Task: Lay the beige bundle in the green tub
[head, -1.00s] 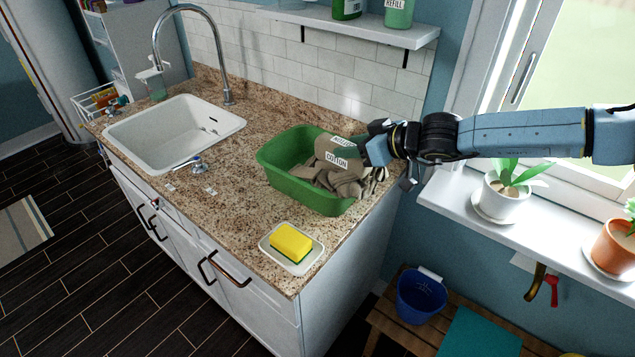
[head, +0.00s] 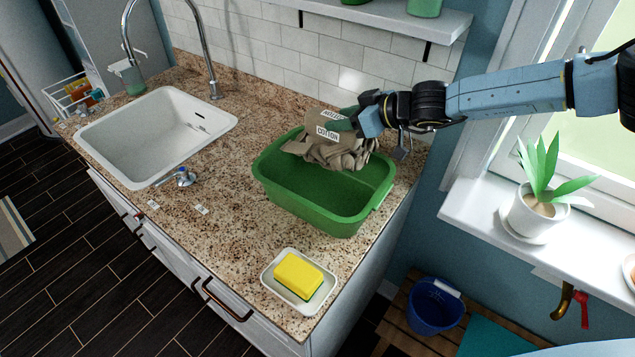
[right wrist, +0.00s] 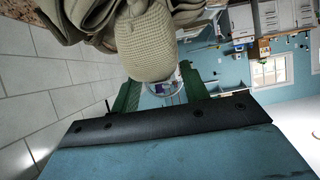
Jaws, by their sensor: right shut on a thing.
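The beige bundle (head: 345,151), with a white "COTTON" label, is at the back rim of the green tub (head: 318,219). It hangs over the tub's back part and hides some of that rim; I cannot tell whether it touches it. The visible tub floor is bare. My right gripper (head: 354,121) is shut on the bundle at its upper right. In the right wrist view the bundle's knit cloth (right wrist: 146,45) fills the space at the green fingers (right wrist: 160,88). My left gripper is not in view.
The tub stands on the speckled counter (head: 225,240) near its right end. A white dish (head: 312,303) with a yellow sponge (head: 298,274) lies in front. The sink (head: 150,130) is at left. A tiled wall and shelf (head: 400,20) are behind; a potted plant (head: 538,212) stands on the sill.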

